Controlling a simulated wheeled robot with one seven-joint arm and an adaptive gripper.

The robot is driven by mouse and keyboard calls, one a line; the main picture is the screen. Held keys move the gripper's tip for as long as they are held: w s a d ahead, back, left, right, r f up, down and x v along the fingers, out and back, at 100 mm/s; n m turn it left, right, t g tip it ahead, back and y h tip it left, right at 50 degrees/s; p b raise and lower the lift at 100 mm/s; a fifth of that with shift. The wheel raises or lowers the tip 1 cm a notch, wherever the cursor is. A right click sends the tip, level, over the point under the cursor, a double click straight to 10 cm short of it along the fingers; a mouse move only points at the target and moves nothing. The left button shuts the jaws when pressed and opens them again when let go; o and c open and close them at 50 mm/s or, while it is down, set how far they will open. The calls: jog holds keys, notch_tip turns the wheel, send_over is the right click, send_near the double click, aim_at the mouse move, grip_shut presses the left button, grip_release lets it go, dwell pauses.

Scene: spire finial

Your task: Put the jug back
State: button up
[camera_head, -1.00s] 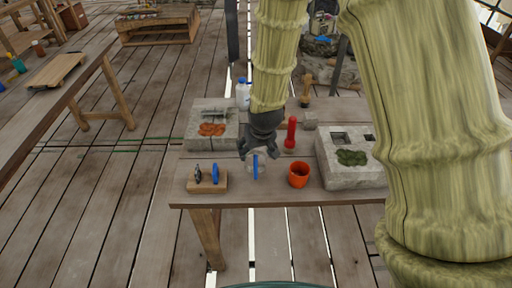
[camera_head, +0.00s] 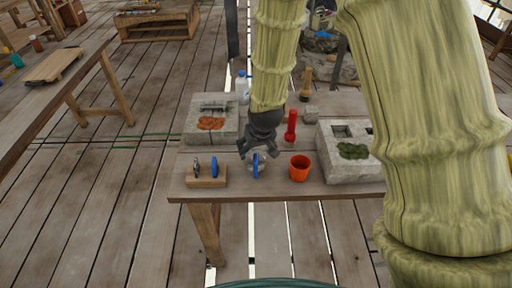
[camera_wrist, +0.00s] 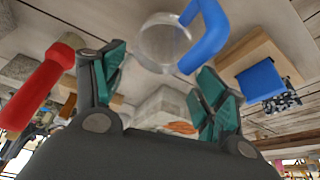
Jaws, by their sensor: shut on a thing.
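The jug (camera_head: 262,166) is a small clear vessel with a blue handle, near the front edge of the table (camera_head: 270,191). In the wrist view the jug (camera_wrist: 163,43) sits between the fingertips, its blue handle (camera_wrist: 207,38) to the right. My gripper (camera_head: 258,150), dark grey, comes down from above and is shut on the jug. In the wrist view my gripper (camera_wrist: 160,80) shows green finger pads on both sides of the jug. Whether the jug's base touches the table is unclear.
Left of the jug is a wooden block (camera_head: 206,183) bearing a blue piece (camera_head: 214,167). An orange cup (camera_head: 299,168) and a red tool (camera_head: 291,127) stand to the right. Stone blocks (camera_head: 211,121) (camera_head: 347,170) lie behind and right. A white bottle (camera_head: 242,90) stands at the back.

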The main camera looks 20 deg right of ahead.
jog(key=shift+f, duration=0.5)
jog(key=o, duration=1.5)
jog(key=v, duration=1.2)
